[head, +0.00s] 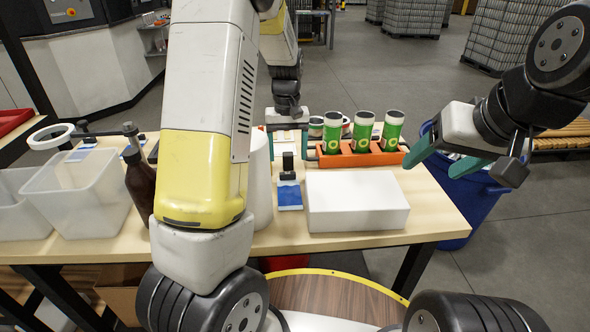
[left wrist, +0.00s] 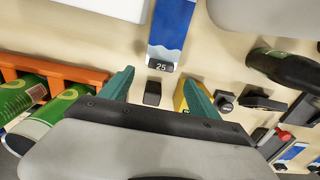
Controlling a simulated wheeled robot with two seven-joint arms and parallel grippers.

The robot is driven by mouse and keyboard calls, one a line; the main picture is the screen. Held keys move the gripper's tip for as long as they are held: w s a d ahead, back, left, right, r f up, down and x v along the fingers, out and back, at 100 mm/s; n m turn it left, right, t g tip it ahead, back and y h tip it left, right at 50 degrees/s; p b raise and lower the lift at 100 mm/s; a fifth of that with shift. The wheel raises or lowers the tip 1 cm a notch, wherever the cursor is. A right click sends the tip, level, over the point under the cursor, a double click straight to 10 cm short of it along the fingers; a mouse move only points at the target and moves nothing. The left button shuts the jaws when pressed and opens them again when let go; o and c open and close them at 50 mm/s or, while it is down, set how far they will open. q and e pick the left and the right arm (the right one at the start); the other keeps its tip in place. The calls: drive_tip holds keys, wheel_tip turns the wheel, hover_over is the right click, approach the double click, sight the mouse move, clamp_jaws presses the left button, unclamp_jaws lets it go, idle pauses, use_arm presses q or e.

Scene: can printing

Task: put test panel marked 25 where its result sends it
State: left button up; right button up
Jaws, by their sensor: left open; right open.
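The test panel marked 25 (left wrist: 172,30), blue and white with a black label, lies flat on the table; in the head view its blue face (head: 289,196) shows left of the white box. A small black block (left wrist: 152,93) stands just beyond its labelled end; I cannot tell whether they are joined. My left gripper (left wrist: 158,92) is open above the table, its green fingers on either side of the block in the wrist view, nothing visibly gripped. It also shows in the head view (head: 287,138), partly hidden. My right gripper (head: 447,160) is open and empty, right of the orange rack.
A white box (head: 357,203) sits right of the panel and a white roll (head: 260,182) left. Green cans stand in an orange rack (head: 344,159). A dark bottle (head: 139,184) and clear bins (head: 82,192) are further left. A blue bin (head: 470,200) stands beyond the table's right end.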

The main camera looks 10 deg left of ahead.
sight(289, 190)
use_arm(q)
wheel_tip(289, 190, down, 7)
drive_tip(key=shift+w+a+r, duration=0.1)
drive_tip(key=shift+r, duration=0.1)
drive_tip(key=shift+c, duration=0.2)
drive_tip(key=c, duration=1.5)
